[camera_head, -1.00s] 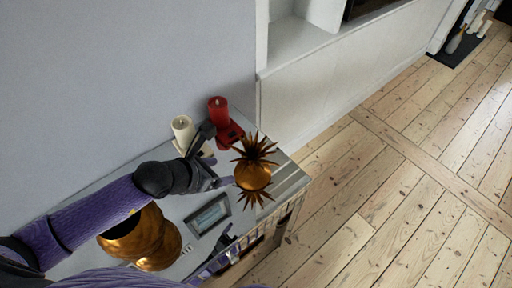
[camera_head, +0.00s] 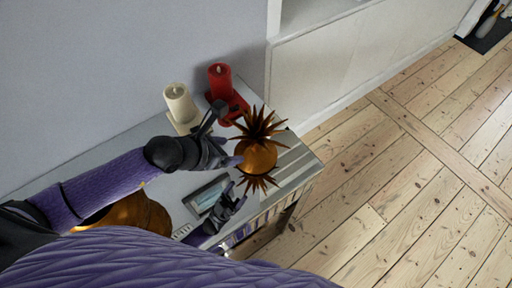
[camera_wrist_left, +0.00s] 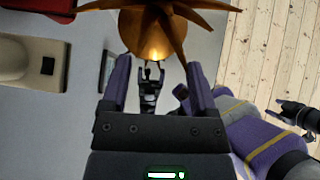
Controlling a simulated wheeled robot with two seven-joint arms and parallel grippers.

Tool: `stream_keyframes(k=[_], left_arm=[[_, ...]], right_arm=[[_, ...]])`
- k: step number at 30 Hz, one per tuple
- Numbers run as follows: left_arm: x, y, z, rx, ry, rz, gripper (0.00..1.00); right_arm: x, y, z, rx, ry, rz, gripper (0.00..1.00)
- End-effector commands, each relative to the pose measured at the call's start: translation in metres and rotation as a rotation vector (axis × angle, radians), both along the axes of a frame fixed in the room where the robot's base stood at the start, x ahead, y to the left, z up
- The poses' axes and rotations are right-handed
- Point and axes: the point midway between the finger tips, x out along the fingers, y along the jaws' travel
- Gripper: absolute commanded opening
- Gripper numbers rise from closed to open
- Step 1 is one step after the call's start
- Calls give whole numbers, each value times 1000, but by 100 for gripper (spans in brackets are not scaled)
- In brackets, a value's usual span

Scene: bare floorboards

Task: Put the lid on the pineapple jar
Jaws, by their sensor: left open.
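The golden-brown pineapple jar (camera_head: 257,156) is at the right end of the narrow cabinet top, with spiky leaves above and a second spiky ring below. I cannot tell which part is the lid. In the left wrist view the golden body (camera_wrist_left: 155,35) and its leaves are just ahead of the fingertips. My left gripper (camera_head: 230,155) is open at the left side of the jar, its fingers pointing at it; touching or apart is unclear. My right gripper (camera_head: 234,199) is open and empty, low in front of the jar, near the cabinet's front edge.
A white candle (camera_head: 180,103) and a red candle (camera_head: 220,82) stand at the back against the wall. A framed picture (camera_head: 207,195) lies in front of my left gripper. A rounded golden object (camera_head: 135,211) is at the left. Open floorboards (camera_head: 400,185) lie to the right.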

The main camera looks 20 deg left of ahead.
Motion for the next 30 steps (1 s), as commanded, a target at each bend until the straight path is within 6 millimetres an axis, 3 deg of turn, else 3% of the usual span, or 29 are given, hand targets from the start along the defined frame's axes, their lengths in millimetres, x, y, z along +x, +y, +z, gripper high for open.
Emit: stream_keyframes(k=[1,16,24,26,30], left_arm=[[1,-1,-10,-1,2,0,76],[59,-30,-71,-1,2,1,76],[64,-33,-73,0,1,1,76],[64,-33,-73,0,1,1,68],[64,-33,-73,0,1,1,38]], right_arm=[[-1,0,-9,1,2,0,67],[-4,1,-46,4,8,-1,67],[-4,-2,-46,0,7,4,67],[-4,-2,-46,0,8,4,67],[-4,-2,-46,0,8,3,67]])
